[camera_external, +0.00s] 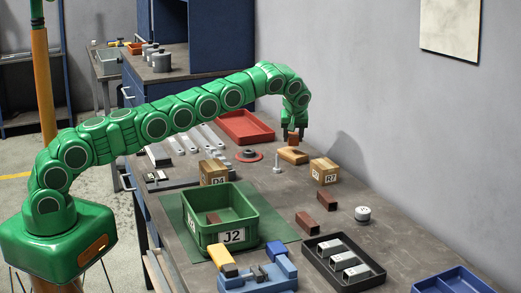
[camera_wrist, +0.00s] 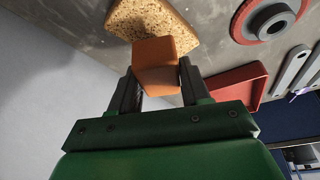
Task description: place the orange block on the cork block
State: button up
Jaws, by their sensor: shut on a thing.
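The orange block (camera_wrist: 155,62) is between the two fingers of my gripper (camera_wrist: 156,82) in the wrist view, and the fingers are shut on it. In the external view my gripper (camera_external: 293,137) points down, with the orange block (camera_external: 293,138) at its tips. The cork block (camera_wrist: 148,20) lies on the table, behind the orange block in the wrist view and partly hidden by it. In the external view the cork block (camera_external: 293,156) is just below the orange block. I cannot tell whether the two blocks touch.
A small box marked R7 (camera_external: 324,171) stands right of the cork block. A red tray (camera_external: 245,127) and a grey disc on a red ring (camera_external: 249,155) lie to the left. A white peg (camera_external: 277,163) stands close in front. A green bin (camera_external: 220,215) is nearer the camera.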

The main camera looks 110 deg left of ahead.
aim_at(293, 143)
jog(key=shift+f, duration=1.4)
jog(key=shift+f, duration=0.1)
jog(key=o, duration=1.2)
jog(key=shift+c, duration=0.2)
jog(key=v, duration=1.2)
